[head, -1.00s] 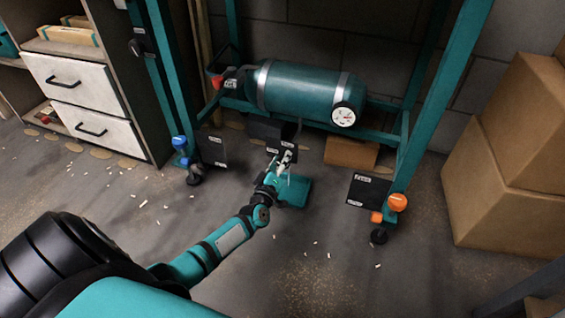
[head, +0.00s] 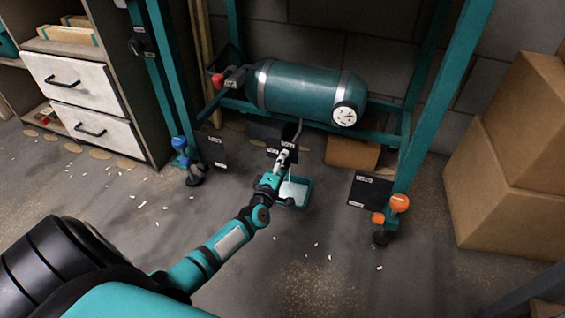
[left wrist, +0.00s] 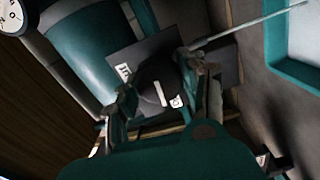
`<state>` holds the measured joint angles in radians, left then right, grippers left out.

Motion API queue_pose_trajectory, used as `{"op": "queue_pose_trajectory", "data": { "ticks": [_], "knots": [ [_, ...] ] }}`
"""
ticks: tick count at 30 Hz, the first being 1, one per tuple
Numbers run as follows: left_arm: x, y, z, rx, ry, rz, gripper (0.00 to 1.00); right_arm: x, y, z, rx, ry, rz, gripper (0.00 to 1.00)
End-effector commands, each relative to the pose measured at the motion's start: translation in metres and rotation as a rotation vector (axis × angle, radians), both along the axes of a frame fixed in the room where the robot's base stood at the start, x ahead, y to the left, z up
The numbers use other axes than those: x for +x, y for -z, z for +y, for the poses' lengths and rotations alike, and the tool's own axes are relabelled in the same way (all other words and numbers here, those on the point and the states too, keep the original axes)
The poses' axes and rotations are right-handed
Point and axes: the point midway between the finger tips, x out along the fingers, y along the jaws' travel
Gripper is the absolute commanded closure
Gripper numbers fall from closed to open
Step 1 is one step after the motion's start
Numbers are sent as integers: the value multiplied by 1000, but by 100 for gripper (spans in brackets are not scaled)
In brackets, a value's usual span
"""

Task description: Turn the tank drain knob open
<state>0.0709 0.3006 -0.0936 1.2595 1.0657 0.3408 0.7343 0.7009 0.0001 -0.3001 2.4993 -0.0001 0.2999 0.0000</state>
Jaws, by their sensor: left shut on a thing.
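The tank (head: 300,90) is a teal cylinder with silver bands, lying across the lower frame of a teal stand. The drain knob (left wrist: 158,82) is dark and round with a white pointer mark, in front of a dark plate below the tank. My left gripper (head: 284,158) is low under the tank; in the left wrist view its fingers (left wrist: 158,100) close around the knob from both sides. The knob is mostly hidden by the gripper in the head view. A thin pale streak (left wrist: 250,24) runs from near the knob towards a teal tray. My right gripper is out of view.
The teal tray (head: 306,184) stands on the floor under the tank, with a pale surface inside. A round gauge (head: 344,115) is on the tank's right end. The stand's legs have orange and blue castor parts. Cardboard boxes (head: 510,160) stand right, drawers (head: 80,95) left.

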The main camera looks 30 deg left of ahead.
Motion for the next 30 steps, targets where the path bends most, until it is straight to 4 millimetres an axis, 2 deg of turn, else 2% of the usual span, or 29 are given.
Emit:
{"op": "queue_pose_trajectory", "data": {
  "ticks": [7, 8, 13, 23, 26, 30],
  "knots": [
    [-1, 2, 0, 0, 0, 3, 91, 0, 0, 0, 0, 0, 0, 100],
    [-1, 1, 0, 0, 0, 3, 56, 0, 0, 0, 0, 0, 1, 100],
    [-1, 1, 0, 1, 0, 2, 34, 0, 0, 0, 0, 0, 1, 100],
    [-4, 1, -1, 1, 0, 2, 34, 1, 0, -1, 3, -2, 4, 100],
    [-15, 2, -4, 0, 1, 3, 34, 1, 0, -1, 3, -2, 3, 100],
    [-42, 3, -10, -2, 1, 4, 34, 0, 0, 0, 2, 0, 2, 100]
  ]
}}
